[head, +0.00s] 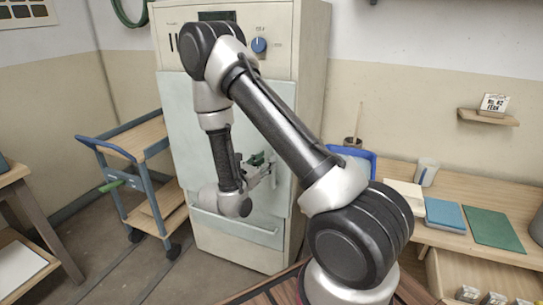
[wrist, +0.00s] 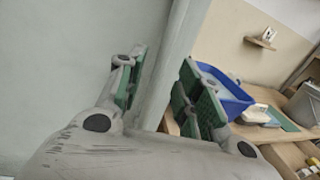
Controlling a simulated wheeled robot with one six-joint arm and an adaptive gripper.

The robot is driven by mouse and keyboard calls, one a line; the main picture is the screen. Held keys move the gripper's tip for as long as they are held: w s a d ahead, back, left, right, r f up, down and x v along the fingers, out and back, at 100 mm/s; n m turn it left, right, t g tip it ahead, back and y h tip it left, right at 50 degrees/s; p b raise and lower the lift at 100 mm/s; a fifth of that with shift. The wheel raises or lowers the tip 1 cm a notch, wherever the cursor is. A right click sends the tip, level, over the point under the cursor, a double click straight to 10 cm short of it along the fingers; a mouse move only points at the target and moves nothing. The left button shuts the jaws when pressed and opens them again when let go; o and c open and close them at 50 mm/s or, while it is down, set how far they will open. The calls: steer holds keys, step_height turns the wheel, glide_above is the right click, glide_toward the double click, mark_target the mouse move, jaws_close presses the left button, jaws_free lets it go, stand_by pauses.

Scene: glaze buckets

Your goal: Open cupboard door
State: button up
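The cupboard is a tall pale unit (head: 309,80) with a light blue-green door (head: 180,110) on its front. The door looks shut in the head view, though my arm covers much of it. My gripper (head: 264,168) is at the right part of the door, at mid height. In the wrist view, my gripper (wrist: 167,88) has its two green-padded fingers apart. A pale upright strip (wrist: 181,45) at the right side of the door surface (wrist: 70,60) runs between them. I cannot tell if it is a handle or the door's edge, or if the pads touch it.
A blue trolley (head: 130,165) stands left of the cupboard. A wooden workbench (head: 460,180) with a blue bin (head: 362,158), books and a cup is on the right. A bar (head: 235,228) crosses the cupboard's lower front.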

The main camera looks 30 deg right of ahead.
steer(key=x, duration=0.5)
steer(key=shift+d, duration=0.1)
steer(key=shift+c, duration=0.3)
jaws_close()
